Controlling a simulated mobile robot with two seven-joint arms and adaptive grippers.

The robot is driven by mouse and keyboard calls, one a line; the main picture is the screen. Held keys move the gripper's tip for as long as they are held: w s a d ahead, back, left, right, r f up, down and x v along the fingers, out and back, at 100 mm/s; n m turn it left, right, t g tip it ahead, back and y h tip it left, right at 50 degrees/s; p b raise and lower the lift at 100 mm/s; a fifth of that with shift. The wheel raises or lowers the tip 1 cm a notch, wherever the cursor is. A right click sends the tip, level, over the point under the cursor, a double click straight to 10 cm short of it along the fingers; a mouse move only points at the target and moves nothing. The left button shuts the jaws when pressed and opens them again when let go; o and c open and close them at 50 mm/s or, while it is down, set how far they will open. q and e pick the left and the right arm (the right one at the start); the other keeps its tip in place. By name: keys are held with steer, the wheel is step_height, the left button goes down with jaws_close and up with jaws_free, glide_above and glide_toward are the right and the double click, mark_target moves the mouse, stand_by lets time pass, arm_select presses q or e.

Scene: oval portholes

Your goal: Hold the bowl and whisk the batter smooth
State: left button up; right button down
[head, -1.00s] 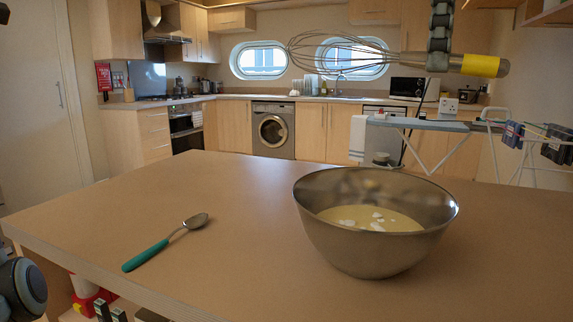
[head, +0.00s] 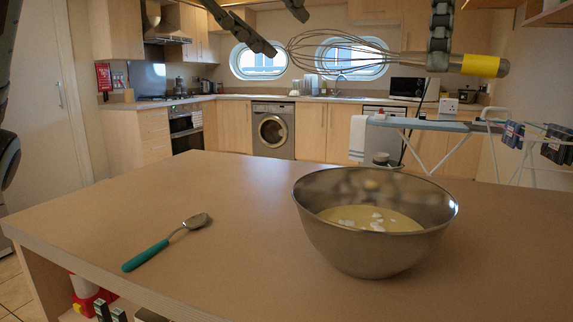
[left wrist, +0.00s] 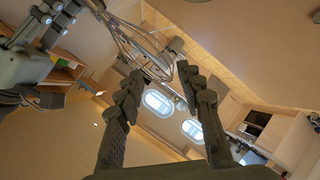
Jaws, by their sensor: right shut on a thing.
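The metal bowl (head: 375,255) stands upright on the table, with pale batter (head: 375,218) and white lumps inside. My right gripper (head: 439,62) is shut on the whisk (head: 345,50), near its yellow-banded handle. The whisk lies level, high above the table, its wire loops pointing left and clear of the batter. My left gripper (head: 287,33) is open and empty, high up beside the loop end of the whisk; its upper part is cut off by the frame. In the left wrist view its spread fingers (left wrist: 160,75) show with the whisk wires (left wrist: 140,45) beyond them.
A spoon with a teal handle (head: 145,256) lies on the wooden table (head: 240,220), left of the bowl. The tabletop between spoon and bowl is clear. An ironing board (head: 420,124) and a drying rack (head: 540,140) stand behind on the right.

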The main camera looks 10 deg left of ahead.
mark_target(308, 223)
arm_select(q)
steer(key=s+d+f+g+y, duration=0.25)
steer(key=f+g+y, duration=0.2)
steer(key=f, duration=1.25)
steer(key=shift+g+h, duration=0.45)
steer(key=x, duration=1.1)
steer(key=shift+s+f, duration=0.1)
steer(key=shift+f, duration=0.05)
steer(key=shift+c, duration=0.2)
jaws_close()
steer(key=shift+a, duration=0.1)
